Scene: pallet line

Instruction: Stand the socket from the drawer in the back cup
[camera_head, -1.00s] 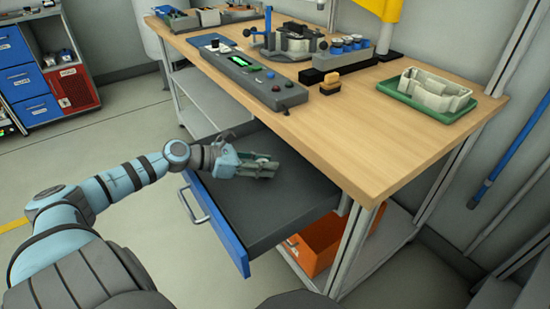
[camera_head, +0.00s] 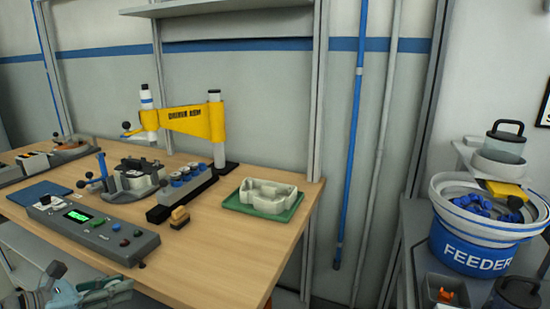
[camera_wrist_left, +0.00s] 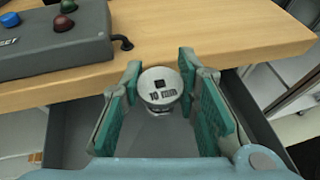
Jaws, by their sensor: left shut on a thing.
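The socket (camera_wrist_left: 160,88) is a pale metal piece with a square hole and "10 mm" on its end. It sits between the green pads of my left gripper (camera_wrist_left: 162,95), which is shut on it, above the open drawer (camera_wrist_left: 58,128) and in front of the bench edge. In the head view my left gripper (camera_head: 112,288) is at the lower left, in front of the bench; the socket cannot be made out there. A dark rack (camera_head: 182,201) with several blue-ringed round pieces stands on the bench. I cannot tell which thing is the back cup. My right gripper is not in view.
A control box (camera_head: 95,234) lies along the bench's front edge. The bench's front right is bare. A feeder (camera_head: 470,250) stands at right.

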